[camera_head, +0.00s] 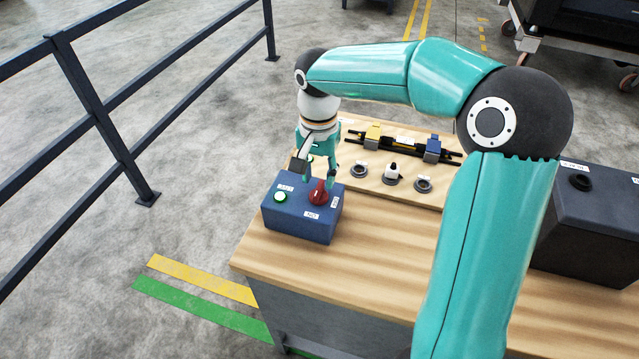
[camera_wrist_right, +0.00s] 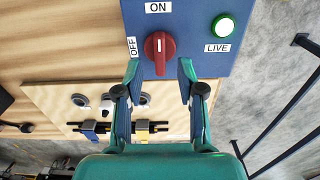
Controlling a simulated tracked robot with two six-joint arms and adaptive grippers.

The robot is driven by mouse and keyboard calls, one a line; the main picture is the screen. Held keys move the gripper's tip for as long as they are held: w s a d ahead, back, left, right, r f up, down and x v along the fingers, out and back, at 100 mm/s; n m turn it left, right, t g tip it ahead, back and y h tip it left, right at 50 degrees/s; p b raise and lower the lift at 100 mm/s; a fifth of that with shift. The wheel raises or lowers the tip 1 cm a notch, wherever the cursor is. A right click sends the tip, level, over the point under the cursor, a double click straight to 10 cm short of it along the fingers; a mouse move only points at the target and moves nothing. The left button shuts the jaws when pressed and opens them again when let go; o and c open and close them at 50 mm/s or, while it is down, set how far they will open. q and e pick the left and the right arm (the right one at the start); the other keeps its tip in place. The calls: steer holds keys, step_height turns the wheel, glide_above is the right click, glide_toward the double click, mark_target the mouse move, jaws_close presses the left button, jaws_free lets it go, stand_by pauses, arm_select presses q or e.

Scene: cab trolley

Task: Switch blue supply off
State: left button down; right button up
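The blue supply box (camera_head: 302,212) sits on the near left corner of the wooden bench. On its face are a red rotary knob (camera_wrist_right: 160,46) and a lit green lamp (camera_wrist_right: 223,27) labelled LIVE. The knob's white mark lines up with the ON label; the OFF label is to its left in the right wrist view. My right gripper (camera_wrist_right: 159,74) is open, its fingertips either side of the knob's near edge, with visible gaps. In the head view the right gripper (camera_head: 319,178) is at the red knob (camera_head: 319,194). My left gripper is out of view.
A wooden board (camera_head: 365,184) behind the box carries round fittings and a black rail with yellow and blue blocks. A dark box (camera_head: 590,225) stands at the bench's right. A dark railing (camera_head: 100,120) runs along the left. Bare bench (camera_head: 345,270) lies in front.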

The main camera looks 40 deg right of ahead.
mark_target(318, 187)
steer(key=shift+f, duration=1.8)
